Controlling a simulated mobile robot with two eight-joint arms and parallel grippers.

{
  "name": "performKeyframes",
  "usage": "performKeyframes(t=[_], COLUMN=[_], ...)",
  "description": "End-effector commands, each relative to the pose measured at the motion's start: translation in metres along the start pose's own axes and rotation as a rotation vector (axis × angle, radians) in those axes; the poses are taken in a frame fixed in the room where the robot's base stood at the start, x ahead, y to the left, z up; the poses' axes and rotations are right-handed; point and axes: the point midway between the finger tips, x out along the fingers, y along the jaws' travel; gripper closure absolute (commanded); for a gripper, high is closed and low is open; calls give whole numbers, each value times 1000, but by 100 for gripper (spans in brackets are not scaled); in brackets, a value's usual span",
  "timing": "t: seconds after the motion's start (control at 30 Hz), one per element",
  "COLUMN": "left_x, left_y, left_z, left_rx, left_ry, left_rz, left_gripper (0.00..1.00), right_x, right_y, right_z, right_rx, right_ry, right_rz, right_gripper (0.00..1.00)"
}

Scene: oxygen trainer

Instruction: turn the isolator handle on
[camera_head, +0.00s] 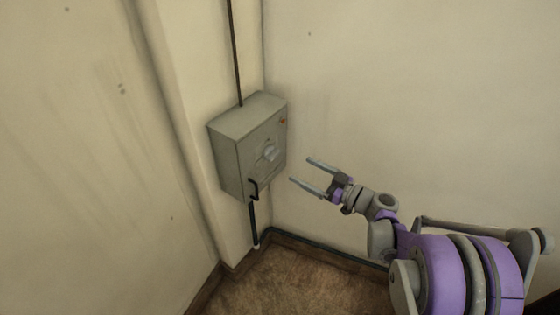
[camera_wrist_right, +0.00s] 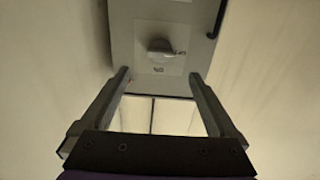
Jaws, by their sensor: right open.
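The isolator is a grey metal box (camera_head: 232,150) fixed to the wall, with a rounded light-grey handle (camera_head: 270,152) on its front face. The handle also shows in the right wrist view (camera_wrist_right: 160,45), on a pale plate with small dark lettering beside and below it. The lettering is too small to read surely. My right gripper (camera_head: 300,171) is open and empty, to the right of the box and apart from it. In the wrist view its fingers (camera_wrist_right: 160,78) point toward the box, with the handle beyond the tips. My left gripper is out of view.
A black bracket-like lever (camera_head: 254,189) sits at the lower edge of the box; it also shows at the top right of the wrist view (camera_wrist_right: 216,18). A dark pipe (camera_head: 235,50) runs up the wall above the box. Brown floor (camera_head: 290,283) lies below; bare wall is at right.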

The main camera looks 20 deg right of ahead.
Motion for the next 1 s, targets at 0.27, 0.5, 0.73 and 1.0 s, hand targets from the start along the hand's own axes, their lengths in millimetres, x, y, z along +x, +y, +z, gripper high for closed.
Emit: performKeyframes(t=[0.27, 0.5, 0.73, 1.0], left_x=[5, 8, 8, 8], left_y=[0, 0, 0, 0], left_z=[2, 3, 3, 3], left_rx=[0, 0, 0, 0], left_ry=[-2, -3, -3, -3], left_rz=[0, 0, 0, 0], left_gripper=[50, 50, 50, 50], right_x=[55, 86, 93, 92], right_y=[-2, -2, -2, -1], right_z=[0, 0, 0, 0], right_rx=[3, 2, 2, 2], right_ry=[-1, -2, -2, -2], right_rz=[-4, -3, -2, -2], right_gripper=[5, 5, 5, 25])
